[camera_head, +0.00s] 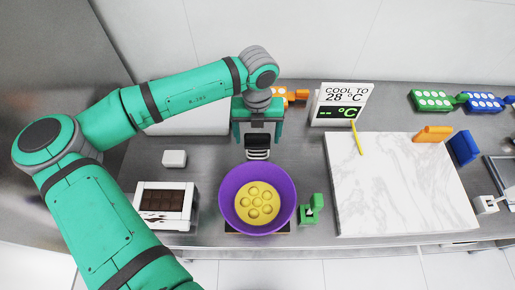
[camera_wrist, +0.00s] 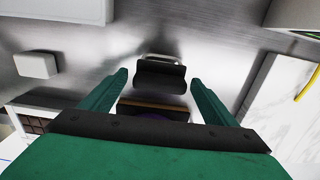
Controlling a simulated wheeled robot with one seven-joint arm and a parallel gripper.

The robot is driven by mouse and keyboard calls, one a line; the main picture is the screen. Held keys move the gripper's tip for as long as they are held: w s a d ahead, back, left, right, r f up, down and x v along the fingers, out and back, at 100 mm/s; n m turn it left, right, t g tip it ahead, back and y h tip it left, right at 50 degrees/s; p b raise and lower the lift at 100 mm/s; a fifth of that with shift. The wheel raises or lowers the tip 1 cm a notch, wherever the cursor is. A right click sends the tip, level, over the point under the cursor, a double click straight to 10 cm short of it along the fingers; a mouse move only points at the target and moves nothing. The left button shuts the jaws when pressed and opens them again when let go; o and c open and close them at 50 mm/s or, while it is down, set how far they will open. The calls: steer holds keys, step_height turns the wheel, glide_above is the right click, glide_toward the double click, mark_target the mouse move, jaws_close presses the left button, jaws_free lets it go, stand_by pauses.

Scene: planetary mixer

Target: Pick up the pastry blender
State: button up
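The pastry blender, with a black grip and a silvery wire loop, stands or lies on the steel counter just behind the purple bowl; it shows in the head view (camera_head: 258,153) and the wrist view (camera_wrist: 160,78). My gripper (camera_head: 257,138) is above it with its two green fingers spread wide. In the wrist view my gripper (camera_wrist: 158,80) has one finger on each side of the pastry blender, with gaps on both sides. I cannot tell how far below the fingertips it is. Part of it is hidden by my gripper in the head view.
A purple bowl (camera_head: 229,205) with yellow contents stands close in front. A chocolate box (camera_head: 165,203) and white block (camera_head: 174,158) are left. A green item (camera_head: 312,210), marble board (camera_head: 400,190) and temperature sign (camera_head: 341,103) are right. An orange mold (camera_head: 293,95) is behind.

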steer(key=c, duration=1.3)
steer(key=shift+r, duration=0.1)
steer(key=shift+r, duration=0.45)
steer(key=s+d+r, duration=0.2)
steer(key=d+r, duration=0.2)
steer(key=s+d+r, duration=0.3)
steer(key=d+r, duration=0.1)
steer(key=s+d+r, duration=0.2)
steer(key=d+r, duration=0.2)
steer(key=shift+s, duration=0.15)
